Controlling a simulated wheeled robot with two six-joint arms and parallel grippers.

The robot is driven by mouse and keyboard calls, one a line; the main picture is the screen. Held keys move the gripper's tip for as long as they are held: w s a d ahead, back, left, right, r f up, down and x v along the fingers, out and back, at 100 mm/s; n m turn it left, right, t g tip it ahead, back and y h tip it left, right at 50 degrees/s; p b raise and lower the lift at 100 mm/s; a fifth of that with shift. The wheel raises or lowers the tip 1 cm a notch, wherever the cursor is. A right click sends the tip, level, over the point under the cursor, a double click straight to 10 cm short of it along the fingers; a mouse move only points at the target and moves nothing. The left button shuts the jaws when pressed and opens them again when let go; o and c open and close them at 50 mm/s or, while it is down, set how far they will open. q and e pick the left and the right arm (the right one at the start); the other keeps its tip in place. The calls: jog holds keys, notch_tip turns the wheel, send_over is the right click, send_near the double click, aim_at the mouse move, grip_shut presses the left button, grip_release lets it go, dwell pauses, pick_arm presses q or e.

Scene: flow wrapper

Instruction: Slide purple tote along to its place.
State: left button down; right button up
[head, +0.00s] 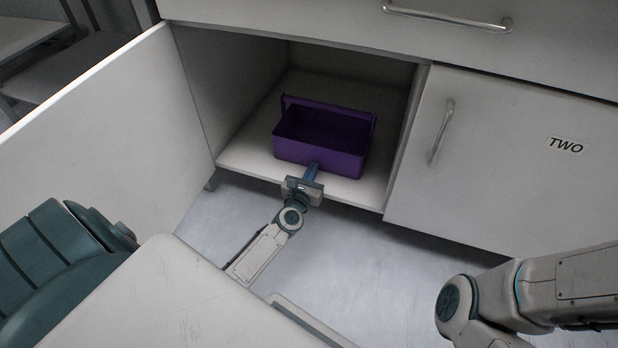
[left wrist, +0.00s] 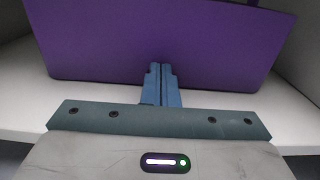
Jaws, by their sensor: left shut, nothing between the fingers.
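The purple tote (head: 318,140) stands upright on the floor of an open cabinet compartment, near its front, with its handle at the back. In the left wrist view the tote's front wall (left wrist: 160,40) fills the upper part. My left gripper (head: 311,168) is shut and empty, with its fingertips at the tote's front wall, low and near the middle. In the left wrist view the closed blue fingers (left wrist: 161,72) overlap the wall; they look touching or very close. My right gripper is out of view; only part of my right arm shows at the lower right.
The compartment's shelf floor (head: 245,150) is bare left of the tote and behind it. The open cabinet door (head: 110,140) stands at the left. A closed door labelled TWO (head: 510,160) is at the right, with a drawer (head: 340,20) above.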

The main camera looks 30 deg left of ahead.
aim_at(313, 154)
pick_arm(q)
jog(key=shift+s, duration=0.15)
jog(key=s+d+r+p, duration=0.1)
jog(key=s+r, duration=0.1)
jog(key=s, duration=0.5)
jog(key=s+d+r+p, duration=0.1)
jog(key=s+d+r, duration=0.1)
jog(key=s, duration=0.4)
jog(key=b+x, duration=0.1)
jog(key=x, duration=1.2)
jog(key=shift+w+a+f, duration=0.1)
jog(key=shift+w+a, duration=0.1)
jog(key=shift+a, duration=0.05)
